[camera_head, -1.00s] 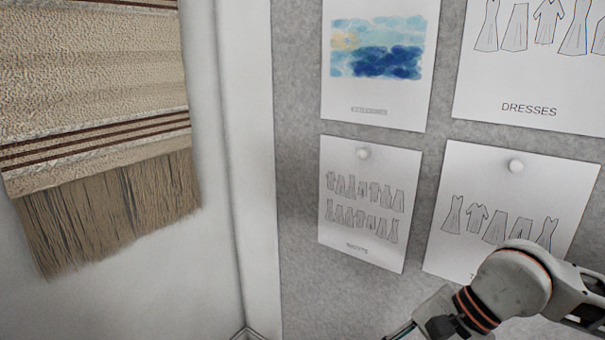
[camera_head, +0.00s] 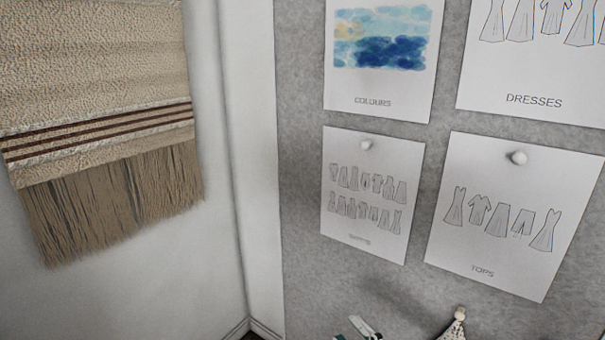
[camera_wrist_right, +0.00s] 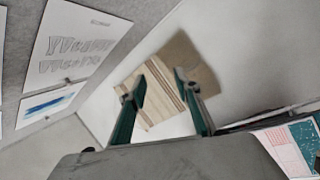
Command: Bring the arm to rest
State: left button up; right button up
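The tips of my right gripper (camera_head: 362,328) just show at the bottom edge of the head view, below the pinned sheets. In the right wrist view its two green fingers (camera_wrist_right: 160,86) stand apart with nothing between them. The striped wall hanging shows behind them there. The rest of the right arm is outside the head view. My left gripper shows in neither view.
A fringed striped hanging (camera_head: 95,110) covers the left wall. A grey board (camera_head: 300,200) carries several sheets, among them the TOPS sheet (camera_head: 500,250). A small pale pointed thing (camera_head: 455,325) sits at the bottom edge. Teal patterned material (camera_wrist_right: 301,133) lies lower right in the wrist view.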

jog(key=s+d+f+m+g+h, duration=0.2)
jog(key=s+d+f+m, duration=0.1)
jog(key=f, duration=0.5)
jog(key=s+d+f+m+g+h, duration=0.2)
jog(key=s+f+m, duration=0.4)
jog(key=f, duration=0.3)
jog(key=s+d+f+m+g+h, duration=0.1)
jog(key=s+d+f+m+h, duration=0.3)
jog(key=f, duration=0.5)
jog(key=shift+s+d+f+m+g, duration=0.25)
jog(key=shift+s+d+m+g, duration=0.2)
jog(key=shift+d+m, duration=0.15)
